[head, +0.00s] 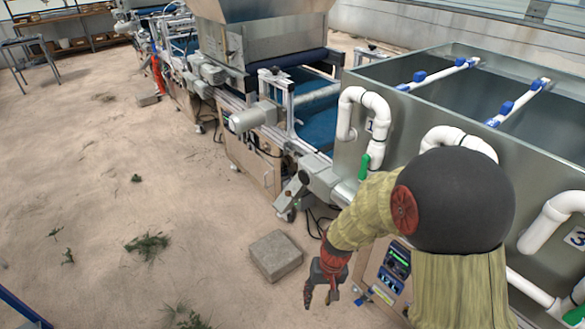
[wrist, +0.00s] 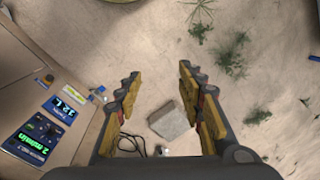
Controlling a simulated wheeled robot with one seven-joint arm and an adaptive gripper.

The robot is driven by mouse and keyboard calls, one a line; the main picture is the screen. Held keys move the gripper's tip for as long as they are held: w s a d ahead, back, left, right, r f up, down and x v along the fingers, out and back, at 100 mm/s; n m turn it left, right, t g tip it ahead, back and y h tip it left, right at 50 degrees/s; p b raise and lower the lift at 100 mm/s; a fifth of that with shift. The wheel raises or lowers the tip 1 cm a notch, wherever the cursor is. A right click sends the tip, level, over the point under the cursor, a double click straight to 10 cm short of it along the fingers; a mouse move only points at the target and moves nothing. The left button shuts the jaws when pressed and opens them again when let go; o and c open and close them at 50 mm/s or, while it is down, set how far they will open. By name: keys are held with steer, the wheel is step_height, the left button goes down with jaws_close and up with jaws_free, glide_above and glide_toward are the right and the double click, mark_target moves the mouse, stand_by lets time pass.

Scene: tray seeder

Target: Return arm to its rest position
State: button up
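My arm reaches forward and down at the right of the head view, its links wrapped in a yellowish cover. My gripper (head: 322,292) hangs low beside the control panel of the seeder line. In the wrist view my gripper (wrist: 158,95) has its two yellow-and-black fingers wide apart, with nothing between them but the floor and part of a grey block below. The fingers touch nothing that I can see. Much of the machine's front is hidden behind my arm.
The control panel (head: 392,270) with lit displays is close to my gripper. A grey block (head: 276,256) lies on the sandy floor. The metal tank (head: 430,120) with white pipes stands at right. The floor at left is mostly free, with scattered weeds (head: 148,245).

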steer(key=s+d+r+t+p, duration=0.1)
steer(key=s+r, duration=0.4)
steer(key=r, duration=0.7)
steer(key=s+d+r+t+h+p, duration=0.1)
steer(key=s+d+r+t, duration=0.2)
steer(key=r, duration=0.8)
steer(key=s+d+r+t+p, duration=0.2)
steer(key=s+d+r, duration=0.5)
steer(key=r, duration=0.5)
steer(key=shift+s+r+m, duration=0.15)
steer(key=shift+r+m, duration=0.15)
steer(key=shift+r, duration=0.05)
steer(key=shift+d, duration=0.1)
